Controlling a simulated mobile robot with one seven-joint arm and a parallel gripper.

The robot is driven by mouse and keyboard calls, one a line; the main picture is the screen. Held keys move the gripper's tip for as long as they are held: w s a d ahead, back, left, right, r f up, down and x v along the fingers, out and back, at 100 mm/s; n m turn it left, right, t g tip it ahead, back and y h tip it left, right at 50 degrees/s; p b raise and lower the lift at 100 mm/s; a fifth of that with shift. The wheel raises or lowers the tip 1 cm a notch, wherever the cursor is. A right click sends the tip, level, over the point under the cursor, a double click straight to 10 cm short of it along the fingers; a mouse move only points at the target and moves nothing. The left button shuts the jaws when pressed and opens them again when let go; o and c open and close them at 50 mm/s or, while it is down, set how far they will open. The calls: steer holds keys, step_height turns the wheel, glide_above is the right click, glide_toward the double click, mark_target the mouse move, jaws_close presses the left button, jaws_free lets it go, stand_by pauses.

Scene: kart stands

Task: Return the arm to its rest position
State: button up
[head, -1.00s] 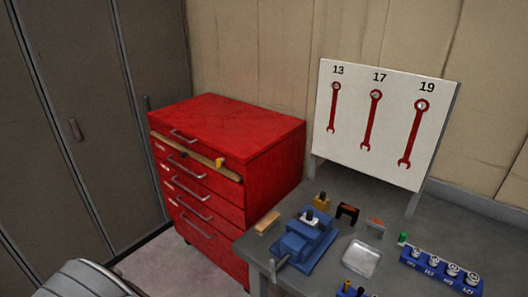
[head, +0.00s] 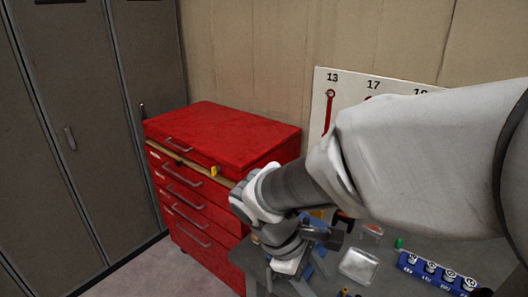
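My arm enters from the right edge in a pale sleeve and reaches down to the left across the view. Its wrist hangs over the near left part of the grey workbench (head: 332,287), in front of the blue vise (head: 318,262), which it mostly hides. My gripper (head: 326,237) shows as a small dark part at the wrist. Its fingers are too small and too covered to tell whether they are open or shut, or hold anything.
A red drawer cabinet (head: 225,130) stands left of the bench, a yellow item (head: 215,171) at its upper drawer. Grey lockers (head: 70,120) stand further left. A wrench board (head: 324,90) is partly hidden by my arm. A clear tray (head: 360,265) and blue socket rack (head: 438,272) are on the bench.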

steer(key=s+d+r+m+t+y, duration=0.2)
steer(key=r+m+t, duration=0.1)
steer(key=r+m, duration=0.2)
steer(key=s+d+r+m+t+y, duration=0.2)
steer(key=r+m+y, duration=0.1)
steer(key=r+m, duration=0.2)
steer(key=shift+s+d+r+m+t+y, duration=0.15)
steer(key=shift+s+d+m+t+y, duration=0.2)
steer(key=shift+m, duration=0.65)
steer(key=shift+w+a, duration=0.1)
